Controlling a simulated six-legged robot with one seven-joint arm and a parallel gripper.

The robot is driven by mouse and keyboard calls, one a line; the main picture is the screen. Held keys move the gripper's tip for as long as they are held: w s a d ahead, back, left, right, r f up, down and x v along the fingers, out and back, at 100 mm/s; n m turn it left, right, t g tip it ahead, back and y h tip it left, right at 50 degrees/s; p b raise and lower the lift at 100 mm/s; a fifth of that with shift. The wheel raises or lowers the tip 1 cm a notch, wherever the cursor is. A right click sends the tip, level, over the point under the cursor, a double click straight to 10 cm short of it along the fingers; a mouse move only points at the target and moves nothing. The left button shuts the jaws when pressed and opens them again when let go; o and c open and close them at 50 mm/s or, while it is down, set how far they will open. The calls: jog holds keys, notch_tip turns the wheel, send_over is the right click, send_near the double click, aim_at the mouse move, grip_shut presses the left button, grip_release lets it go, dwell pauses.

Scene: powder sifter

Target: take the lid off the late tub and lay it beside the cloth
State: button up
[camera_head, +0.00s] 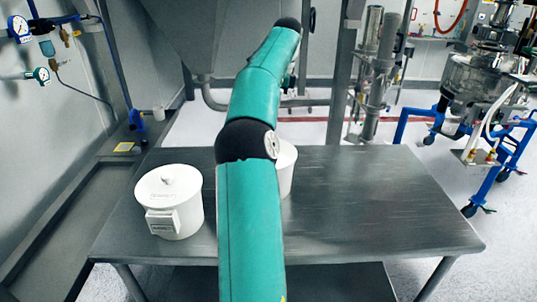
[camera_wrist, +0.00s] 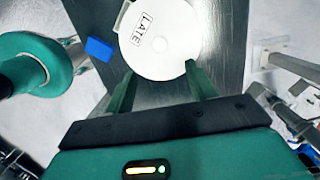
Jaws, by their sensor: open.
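The late tub shows from above in the wrist view, its round white lid (camera_wrist: 166,62) on top with a small central knob (camera_wrist: 161,44) and the printed word LATE. My gripper (camera_wrist: 160,74) is open and empty, its two green fingers apart near the lid's lower edge; the knob lies beyond the fingertips. I cannot tell whether they touch the lid. The blue cloth (camera_wrist: 98,49) lies left of the tub. In the head view, a white tub (camera_head: 284,170) is partly hidden behind my arm, which also hides my gripper; the cloth is not visible there.
Another white lidded tub (camera_head: 170,203) stands at the left of the metal table (camera_head: 385,205). The table's right half is bare. A grey hopper (camera_head: 215,35) hangs behind the table, and a blue-framed machine (camera_head: 480,85) stands at the right.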

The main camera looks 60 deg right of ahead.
jog(key=f, duration=0.4)
jog(key=w+f, duration=0.1)
jog(key=f, duration=0.1)
jog(key=shift+a+f, duration=0.25)
jog(key=shift+f, duration=0.1)
notch_tip(320, 180, down, 6)
jog(key=shift+w+a+r, duration=0.1)
jog(key=shift+w+a, duration=0.05)
grip_shut()
jog(key=shift+r, duration=0.1)
